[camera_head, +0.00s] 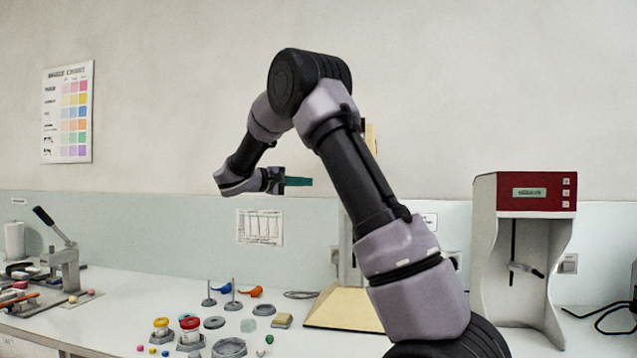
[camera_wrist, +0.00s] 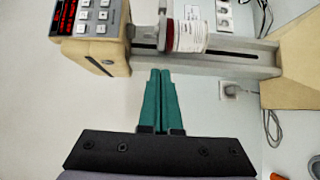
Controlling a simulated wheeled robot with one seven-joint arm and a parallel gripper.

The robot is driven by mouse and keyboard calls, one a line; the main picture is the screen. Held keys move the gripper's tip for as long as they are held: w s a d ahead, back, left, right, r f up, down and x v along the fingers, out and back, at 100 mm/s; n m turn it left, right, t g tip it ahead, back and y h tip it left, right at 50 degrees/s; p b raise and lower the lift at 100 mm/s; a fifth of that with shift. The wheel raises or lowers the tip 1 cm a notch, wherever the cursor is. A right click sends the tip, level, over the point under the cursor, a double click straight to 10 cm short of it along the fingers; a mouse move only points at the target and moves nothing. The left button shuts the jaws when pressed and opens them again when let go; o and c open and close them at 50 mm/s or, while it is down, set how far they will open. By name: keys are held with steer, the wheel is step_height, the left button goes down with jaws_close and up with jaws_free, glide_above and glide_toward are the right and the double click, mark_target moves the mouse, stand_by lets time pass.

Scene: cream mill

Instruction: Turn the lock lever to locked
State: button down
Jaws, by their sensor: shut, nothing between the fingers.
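My gripper (camera_head: 298,181) is raised in the air left of the cream stand, well above the bench. In the wrist view its two teal fingers (camera_wrist: 160,75) are shut together with nothing between them. Their tips point at the grey column (camera_wrist: 235,62) of the cream device, which appears sideways. On this column sits a red and white cylindrical part (camera_wrist: 188,36) with printed text. A small dark piece is beside it. I cannot tell which part is the lock lever. In the head view my arm hides most of this device; its cream base (camera_head: 335,308) shows.
A keypad head (camera_wrist: 95,25) with a red display is at the wrist view's upper left. A red and grey machine (camera_head: 535,190) stands at the right. A lever press (camera_head: 66,265) is at the left. Small jars, posts and coloured pieces lie on the white bench (camera_head: 120,300).

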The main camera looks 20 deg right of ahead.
steer(key=shift+w+a+r, duration=0.1)
steer(key=shift+w+a, duration=0.45)
steer(key=shift+a, duration=0.3)
steer(key=d, duration=1.1)
steer(key=shift+s+d, duration=0.25)
steer(key=shift+d, duration=0.1)
steer(key=shift+t, duration=0.4)
